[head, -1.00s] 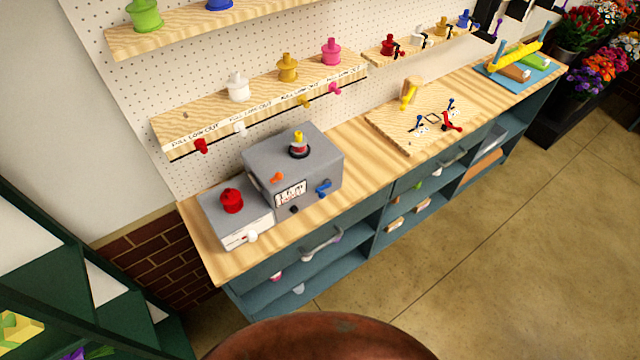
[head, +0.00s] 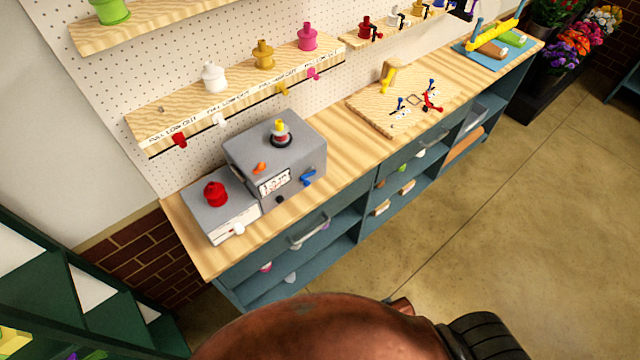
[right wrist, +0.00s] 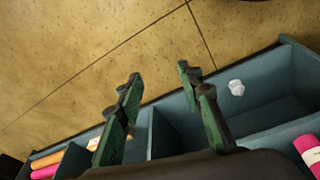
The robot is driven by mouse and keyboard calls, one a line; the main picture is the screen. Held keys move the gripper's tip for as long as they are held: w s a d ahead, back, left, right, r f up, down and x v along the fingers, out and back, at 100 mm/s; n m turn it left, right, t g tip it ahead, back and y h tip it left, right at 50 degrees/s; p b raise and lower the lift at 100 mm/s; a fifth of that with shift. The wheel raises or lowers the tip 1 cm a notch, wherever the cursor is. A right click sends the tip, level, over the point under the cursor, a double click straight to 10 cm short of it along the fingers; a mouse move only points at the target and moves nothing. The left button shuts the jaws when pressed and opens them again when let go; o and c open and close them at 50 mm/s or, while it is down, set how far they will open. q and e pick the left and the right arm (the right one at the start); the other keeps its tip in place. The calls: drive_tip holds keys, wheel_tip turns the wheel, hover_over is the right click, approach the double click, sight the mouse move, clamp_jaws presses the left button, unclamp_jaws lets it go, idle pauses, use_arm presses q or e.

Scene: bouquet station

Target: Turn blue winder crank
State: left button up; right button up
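A grey box-shaped machine (head: 296,150) stands on the wooden worktop at left centre in the head view. A blue crank-like handle (head: 308,178) sticks out of its front right, beside a white label. An orange knob (head: 259,167) sits at its front left, and a yellow-topped spool (head: 280,133) stands on top. Small spools with dark handles, including a red one (head: 365,27), stand on the upper right shelf, partly cut off. My right gripper (right wrist: 160,82) is open and empty in the right wrist view, over the floor and a blue-green shelf unit. My left gripper is not in view.
A grey block with a red spool (head: 215,194) sits left of the machine. A wooden board (head: 372,107) with small tools lies further right. Drawer handles (head: 309,233) stick out below the worktop (head: 345,150). The floor (head: 490,200) in front is clear.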

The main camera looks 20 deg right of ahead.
drive_tip(key=w+r+t, duration=0.1)
drive_tip(key=w+r, duration=0.2)
drive_tip(key=r, duration=0.8)
drive_tip(key=w+r+t, duration=0.1)
drive_tip(key=w+r, duration=0.2)
drive_tip(key=r, duration=0.9)
drive_tip(key=w+r+t, duration=0.3)
drive_tip(key=w+r, duration=0.1)
drive_tip(key=w, duration=0.3)
drive_tip(key=n+t+y, duration=1)
drive_tip(key=t+y, duration=0.1)
drive_tip(key=t, duration=0.1)
approach(309, 185)
drive_tip(key=w+a, duration=0.1)
drive_tip(key=w, duration=0.2)
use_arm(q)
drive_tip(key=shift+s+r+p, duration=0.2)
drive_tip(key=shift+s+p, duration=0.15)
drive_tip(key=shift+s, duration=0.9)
use_arm(e)
drive_tip(key=x, duration=0.5)
drive_tip(key=r+x, duration=0.1)
drive_tip(key=x, duration=0.1)
drive_tip(key=shift+s+a, duration=0.1)
drive_tip(key=shift+a, duration=0.15)
drive_tip(key=shift+c, duration=0.4)
